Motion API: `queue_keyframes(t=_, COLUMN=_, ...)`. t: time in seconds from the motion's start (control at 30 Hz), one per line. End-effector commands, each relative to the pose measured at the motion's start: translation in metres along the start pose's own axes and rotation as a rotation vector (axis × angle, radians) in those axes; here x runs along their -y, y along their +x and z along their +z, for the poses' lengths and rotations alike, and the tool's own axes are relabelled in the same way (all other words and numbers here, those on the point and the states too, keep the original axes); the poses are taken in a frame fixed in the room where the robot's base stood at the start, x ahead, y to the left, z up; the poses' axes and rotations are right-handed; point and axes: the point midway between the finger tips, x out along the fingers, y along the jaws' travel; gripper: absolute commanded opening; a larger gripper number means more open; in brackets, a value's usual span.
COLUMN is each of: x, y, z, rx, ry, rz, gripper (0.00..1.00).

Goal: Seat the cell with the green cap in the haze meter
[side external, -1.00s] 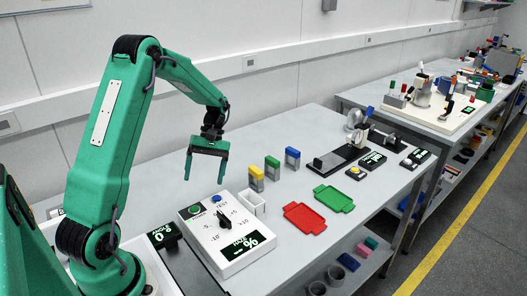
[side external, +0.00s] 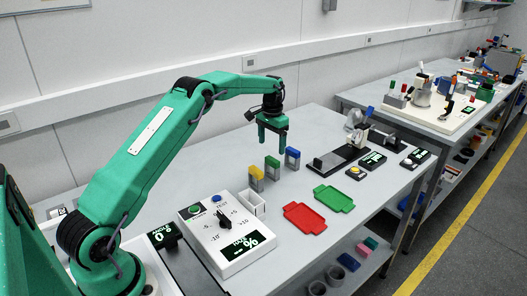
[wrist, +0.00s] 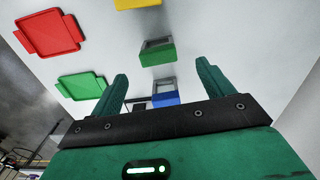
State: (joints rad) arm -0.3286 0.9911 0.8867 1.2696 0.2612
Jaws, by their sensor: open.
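The cell with the green cap (side external: 272,162) stands on the bench between the yellow-capped cell (side external: 256,174) and the blue-capped cell (side external: 292,154). My gripper (side external: 272,144) is open and empty, above the green-capped cell in the side view. In the wrist view the green cap (wrist: 158,56) lies just beyond the fingertips (wrist: 162,73), between their lines. The blue cap (wrist: 165,99) shows between the fingers. A white box with a dial and a % display (side external: 229,234), apparently the haze meter, stands at the front left. A small white open holder (side external: 252,203) is beside it.
A red tray (side external: 305,219) and a green tray (side external: 333,199) lie right of the cells. A black device (side external: 335,160) with small displays stands farther back. The bench between the cells and the trays is clear.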

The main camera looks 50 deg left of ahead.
Motion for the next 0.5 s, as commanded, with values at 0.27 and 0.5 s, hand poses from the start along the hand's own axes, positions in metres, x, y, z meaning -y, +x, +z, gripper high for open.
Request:
queue_keyframes(t=0.27, x=-0.001, y=0.003, z=-0.003, rx=-0.006, ry=0.015, rz=-0.002, gripper=0.8)
queue_keyframes(t=0.5, x=-0.001, y=0.021, z=-0.002, rx=-0.004, ry=0.013, rz=-0.001, gripper=0.8)
